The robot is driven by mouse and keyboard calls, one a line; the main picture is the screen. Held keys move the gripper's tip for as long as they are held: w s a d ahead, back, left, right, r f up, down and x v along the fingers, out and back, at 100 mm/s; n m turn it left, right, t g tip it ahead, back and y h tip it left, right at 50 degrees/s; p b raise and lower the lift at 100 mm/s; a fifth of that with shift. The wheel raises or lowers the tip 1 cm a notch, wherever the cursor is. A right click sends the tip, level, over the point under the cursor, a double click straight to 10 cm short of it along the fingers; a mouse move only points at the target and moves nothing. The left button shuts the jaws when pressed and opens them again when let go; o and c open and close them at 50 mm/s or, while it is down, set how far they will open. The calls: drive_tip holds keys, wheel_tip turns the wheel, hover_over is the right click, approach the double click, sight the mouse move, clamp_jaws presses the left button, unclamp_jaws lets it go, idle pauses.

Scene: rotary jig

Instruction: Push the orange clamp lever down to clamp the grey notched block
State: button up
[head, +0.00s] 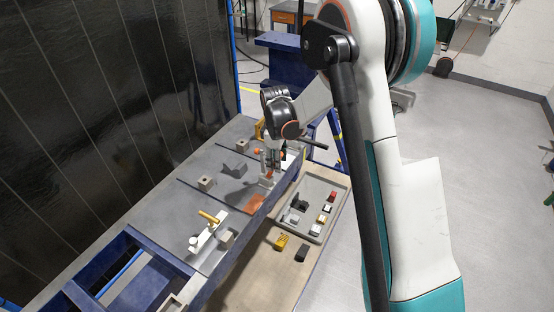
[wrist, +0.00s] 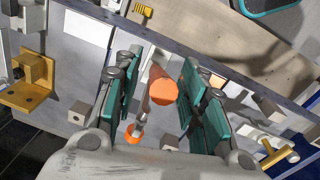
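My gripper (wrist: 165,100) points down over the jig table; it also shows in the head view (head: 271,166). Its fingers are apart. An orange knob (wrist: 163,91), seemingly the end of the orange clamp lever, shows in the gap between them in the wrist view, without clear contact. A smaller orange ball (wrist: 134,134) shows lower in that view. Small grey blocks lie near the fingers, one at left (wrist: 78,112) and one below the gap (wrist: 168,144). I cannot tell which block is the notched one. My gripper partly hides the clamp in the head view.
A second clamp with a yellow handle (head: 209,217) stands at the near part of the table. A grey tray (head: 341,202) with several small parts lies to the right, beyond a raised blue rail. A yellow bracket (wrist: 30,83) stands left in the wrist view.

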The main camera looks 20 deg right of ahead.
clamp_jaws()
drive_tip(key=s+d+f+t+y+b, duration=0.5)
drive_tip(key=f+t+y+b, duration=0.4)
drive_tip(key=b, duration=1.6)
drive_tip(key=shift+f+m+t+y, duration=0.3)
drive_tip(key=shift+f+t, duration=0.1)
drive_tip(key=shift+t, duration=0.1)
